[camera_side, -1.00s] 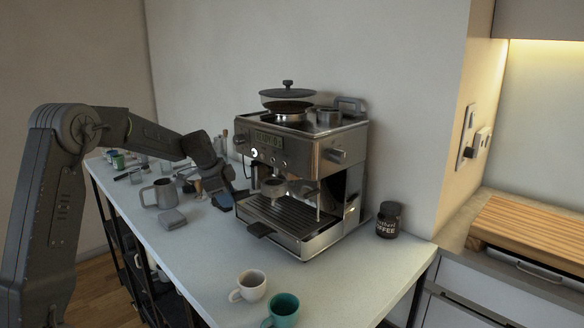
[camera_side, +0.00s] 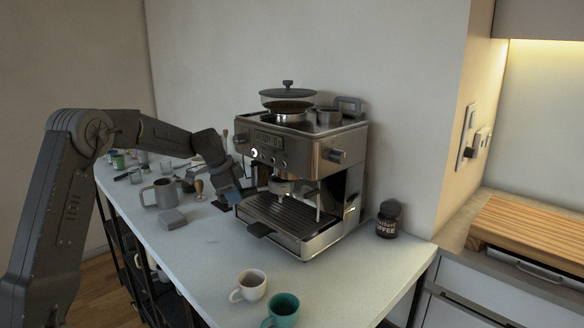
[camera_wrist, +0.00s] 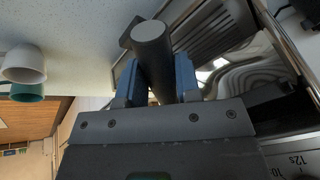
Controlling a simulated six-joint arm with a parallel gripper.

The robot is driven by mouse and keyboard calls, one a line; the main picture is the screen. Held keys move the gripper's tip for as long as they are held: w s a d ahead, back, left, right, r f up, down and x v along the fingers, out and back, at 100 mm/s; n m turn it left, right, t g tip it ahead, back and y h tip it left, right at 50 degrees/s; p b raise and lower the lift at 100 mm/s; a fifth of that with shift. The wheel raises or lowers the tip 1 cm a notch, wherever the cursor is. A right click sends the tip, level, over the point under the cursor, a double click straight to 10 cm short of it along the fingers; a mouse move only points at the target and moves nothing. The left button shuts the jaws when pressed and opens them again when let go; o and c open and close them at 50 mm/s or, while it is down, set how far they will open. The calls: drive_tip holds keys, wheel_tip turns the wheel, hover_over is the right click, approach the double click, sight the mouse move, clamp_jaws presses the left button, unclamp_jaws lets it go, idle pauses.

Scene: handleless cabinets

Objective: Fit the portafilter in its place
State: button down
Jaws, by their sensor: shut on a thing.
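The espresso machine (camera_side: 300,160) stands on the counter, its front facing left toward my arm. My gripper (camera_side: 232,194) is at the machine's front, left of the drip tray (camera_side: 285,218). In the wrist view its blue fingertips (camera_wrist: 157,80) are shut on the dark, round portafilter handle (camera_wrist: 152,50), one on each side. The portafilter's metal head (camera_side: 284,187) shows in the side view directly under the brew group, above the drip tray. I cannot tell whether it is seated in the group or just below it. Part of the handle is hidden by my gripper in the side view.
A white cup (camera_side: 250,286) and a teal cup (camera_side: 284,310) stand at the front. A coffee jar (camera_side: 388,219) is right of the machine. A grey pitcher (camera_side: 160,194) and a grey block (camera_side: 172,219) sit on the left. The counter's front middle is clear.

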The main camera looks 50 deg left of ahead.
sight(250, 190)
drive_tip(key=shift+w+r, duration=0.15)
drive_tip(key=shift+w, duration=2)
drive_tip(key=shift+r, duration=1.25)
idle(0.8)
drive_tip(key=shift+s+d+n+y, duration=0.25)
drive_tip(key=shift+s+d+n, duration=0.1)
drive_tip(key=shift+d+n, duration=0.25)
drive_tip(key=shift+s+d+n+y, duration=0.2)
drive_tip(key=shift+s+d+n, duration=0.1)
drive_tip(key=shift+d+n, duration=0.3)
drive_tip(key=shift+s+d+n+y, duration=0.25)
drive_tip(key=shift+s+d+n, duration=0.1)
drive_tip(key=shift+d+n, duration=0.25)
idle(2.0)
